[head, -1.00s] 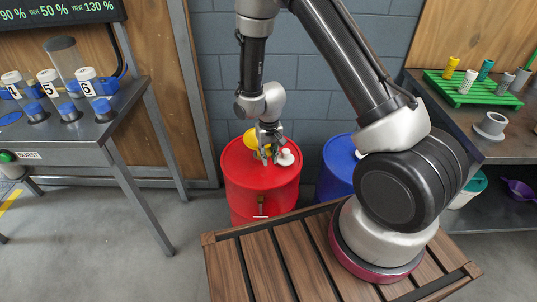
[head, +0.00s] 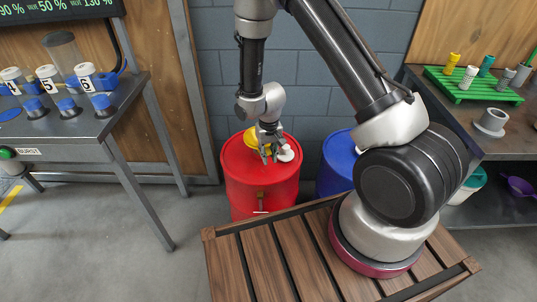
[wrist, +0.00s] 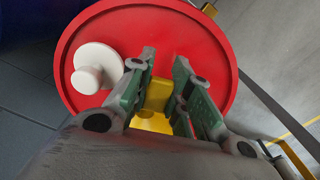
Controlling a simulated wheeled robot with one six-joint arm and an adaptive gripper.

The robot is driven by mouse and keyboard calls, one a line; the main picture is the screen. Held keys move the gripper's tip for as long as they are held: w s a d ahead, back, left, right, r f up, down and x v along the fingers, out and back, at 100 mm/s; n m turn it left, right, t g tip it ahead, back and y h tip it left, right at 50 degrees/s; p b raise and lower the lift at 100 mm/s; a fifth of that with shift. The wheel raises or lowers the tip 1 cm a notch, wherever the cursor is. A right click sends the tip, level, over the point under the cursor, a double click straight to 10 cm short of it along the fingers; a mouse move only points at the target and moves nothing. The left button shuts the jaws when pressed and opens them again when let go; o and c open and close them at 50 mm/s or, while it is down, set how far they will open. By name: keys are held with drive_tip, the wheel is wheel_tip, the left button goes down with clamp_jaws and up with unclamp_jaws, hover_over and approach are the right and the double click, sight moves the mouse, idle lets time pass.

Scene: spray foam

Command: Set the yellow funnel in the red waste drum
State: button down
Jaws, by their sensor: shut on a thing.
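The red waste drum (head: 258,188) stands on the floor beyond my wooden base, below my gripper. The yellow funnel (head: 250,135) shows at the drum's top, partly hidden behind my gripper (head: 268,157). In the wrist view my gripper (wrist: 160,85) is shut on a yellow part of the funnel (wrist: 155,97), over the red drum lid (wrist: 160,30). More yellow shows lower down between the fingers. I cannot tell whether the funnel touches the drum or sits in an opening, as the fingers hide its lower end.
A white cap (wrist: 97,68) sits on the drum lid beside the fingers. A blue drum (head: 336,165) stands close on the right. A metal table (head: 75,130) with tubes is on the left; a bench with a green rack (head: 475,85) is on the right.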

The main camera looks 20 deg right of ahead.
drive_tip(key=shift+f, duration=0.8)
drive_tip(key=c, duration=1.2)
unclamp_jaws()
drive_tip(key=shift+c, duration=0.2)
